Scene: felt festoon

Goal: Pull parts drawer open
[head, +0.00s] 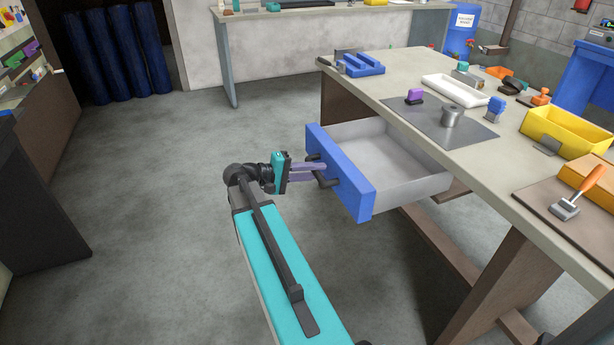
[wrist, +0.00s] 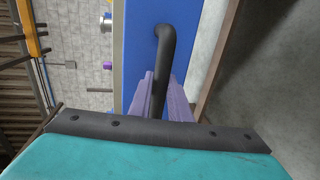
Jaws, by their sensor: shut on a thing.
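The parts drawer (head: 400,180) has a blue front and a grey, empty-looking tray. It stands well out from under the workbench top in the head view. A dark bar handle (head: 322,171) is on its blue front. My gripper (head: 318,170) reaches the handle from the left, with its purple fingers shut on it. In the wrist view, the fingers (wrist: 160,100) lie on both sides of the dark handle (wrist: 163,70), in front of the blue drawer front (wrist: 190,50). The exact fingertip contact is partly hidden.
The workbench (head: 400,85) carries a blue holder (head: 361,65), a white tray (head: 455,90), a yellow bin (head: 566,131) and a scraper (head: 572,200) with an orange handle. Table legs and a crossbar lie below the drawer. The floor (head: 160,200) left of the drawer is clear.

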